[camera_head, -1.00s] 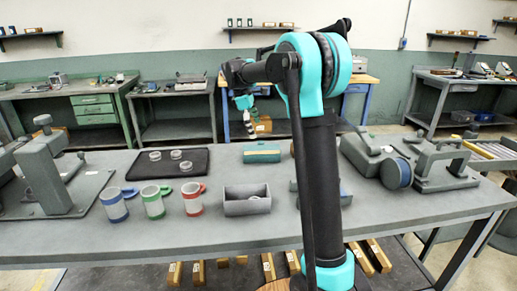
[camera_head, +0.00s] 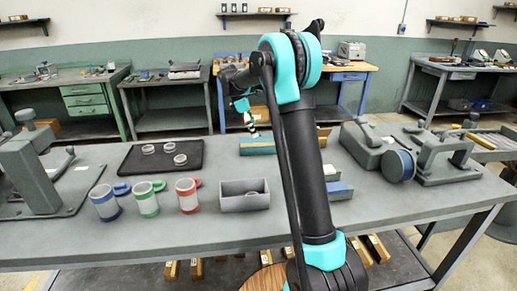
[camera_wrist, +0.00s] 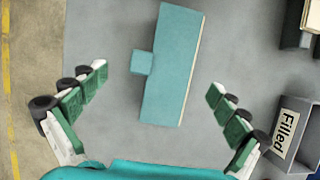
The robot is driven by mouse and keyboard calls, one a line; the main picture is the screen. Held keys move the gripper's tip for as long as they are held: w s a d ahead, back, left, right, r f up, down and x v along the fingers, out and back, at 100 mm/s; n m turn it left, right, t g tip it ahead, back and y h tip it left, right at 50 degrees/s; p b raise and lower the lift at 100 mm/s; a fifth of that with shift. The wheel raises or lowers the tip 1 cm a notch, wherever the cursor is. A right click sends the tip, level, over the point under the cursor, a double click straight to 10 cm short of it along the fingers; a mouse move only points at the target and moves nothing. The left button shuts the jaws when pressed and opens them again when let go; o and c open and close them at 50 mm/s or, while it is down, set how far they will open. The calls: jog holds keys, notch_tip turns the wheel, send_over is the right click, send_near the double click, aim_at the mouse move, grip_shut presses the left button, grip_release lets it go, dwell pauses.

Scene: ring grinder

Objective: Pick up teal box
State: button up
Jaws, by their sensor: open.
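The teal box (camera_head: 258,147) lies on the grey workbench near its back edge, left of my arm in the head view. In the wrist view the teal box (camera_wrist: 175,70) is a long, slightly tilted block with a small teal square part on its left side. My gripper (camera_wrist: 158,82) is open, with one green-padded finger on each side of the box and visible gaps to both. In the head view my gripper (camera_head: 253,130) is small, above or close to the box; the exact height cannot be told.
The bench (camera_head: 150,235) also holds a grey open bin (camera_head: 244,201), several coloured mugs (camera_head: 148,199), a black tray (camera_head: 135,160) with rings and a grey machine (camera_head: 365,148). A bin labelled "Filled" (camera_wrist: 290,128) stands right of my gripper in the wrist view.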

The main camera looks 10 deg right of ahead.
aim_at(258, 138)
jog(key=shift+a+x, duration=0.15)
jog(key=shift+x, duration=1.4)
jog(key=shift+a+x, duration=0.1)
jog(key=shift+x, duration=1.45)
jog(key=shift+s, duration=0.1)
jog(key=c, duration=1.3)
jog(key=shift+o, duration=0.2)
